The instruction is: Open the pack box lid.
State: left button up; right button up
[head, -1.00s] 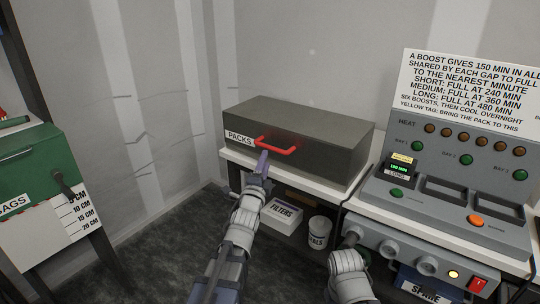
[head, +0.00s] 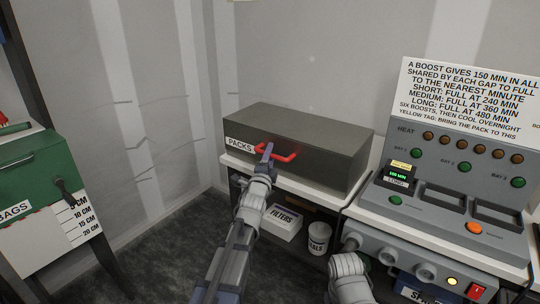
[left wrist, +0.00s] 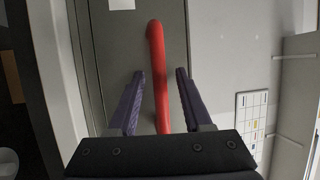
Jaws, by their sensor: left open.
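The pack box (head: 318,137) is a dark grey box with a "PACKS" label on its front. Its lid looks shut, with no gap that I can see. A red bar handle (head: 287,158) sticks out from its front. My left gripper (head: 267,151) is at the handle's left part. In the left wrist view, the red handle (left wrist: 156,45) runs between the two purple fingers of the open left gripper (left wrist: 160,74). Gaps show on both sides, so the fingers are not closed on it. Of my right arm only a grey link shows at the bottom; its gripper is out of sight.
The box stands on a white bench (head: 228,160), close to the wall. Below are a "FILTERS" bin (head: 283,222) and a white tub (head: 318,238). A grey charging console (head: 450,195) stands right. A green bags box (head: 30,172) is at far left.

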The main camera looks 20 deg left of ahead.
pick_arm(q)
jog(key=shift+c, duration=0.3)
grip_shut()
dwell(1.0)
